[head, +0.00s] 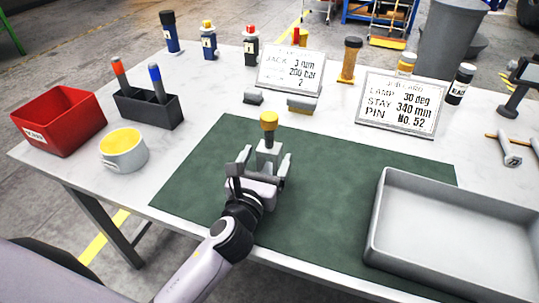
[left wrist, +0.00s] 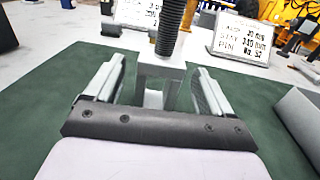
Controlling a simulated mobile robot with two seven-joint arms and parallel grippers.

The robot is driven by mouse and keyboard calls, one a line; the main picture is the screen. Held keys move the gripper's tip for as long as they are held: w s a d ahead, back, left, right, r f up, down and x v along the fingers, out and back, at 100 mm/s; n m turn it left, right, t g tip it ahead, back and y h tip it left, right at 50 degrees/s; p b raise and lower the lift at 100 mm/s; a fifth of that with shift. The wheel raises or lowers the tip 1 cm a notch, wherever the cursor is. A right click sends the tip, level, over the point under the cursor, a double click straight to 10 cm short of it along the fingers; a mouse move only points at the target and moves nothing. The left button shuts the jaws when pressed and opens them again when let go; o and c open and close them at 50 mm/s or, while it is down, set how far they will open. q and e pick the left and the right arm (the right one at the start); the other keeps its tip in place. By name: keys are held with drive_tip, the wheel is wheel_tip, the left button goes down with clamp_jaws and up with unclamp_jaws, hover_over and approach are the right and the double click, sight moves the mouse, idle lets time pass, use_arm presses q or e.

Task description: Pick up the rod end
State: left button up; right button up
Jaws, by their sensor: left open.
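The rod end (head: 268,155) appears to be the grey forked block with a dark threaded stem and a gold-coloured top. It stands upright on the green mat (head: 335,165). In the left wrist view the block (left wrist: 161,68) and threaded stem show ahead; the stem's top is cut off. My left gripper (head: 264,162) is open, with one finger on each side of the block. In the left wrist view a gap shows between the block and each finger of the gripper (left wrist: 158,82). My right gripper is in neither view.
A grey tray (head: 375,215) stands at the right front. A red bin (head: 60,120), a cup with yellow contents (head: 123,160) and a black holder (head: 150,110) stand left. Two printed cards (head: 290,70) (head: 400,103) and several bottles stand behind. The mat around the block is clear.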

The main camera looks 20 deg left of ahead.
sight(269, 151)
use_arm(q)
drive_tip(key=shift+w, duration=1.5)
drive_tip(key=c, duration=1.5)
drive_tip(key=shift+o, duration=0.2)
drive_tip(key=shift+r, duration=0.1)
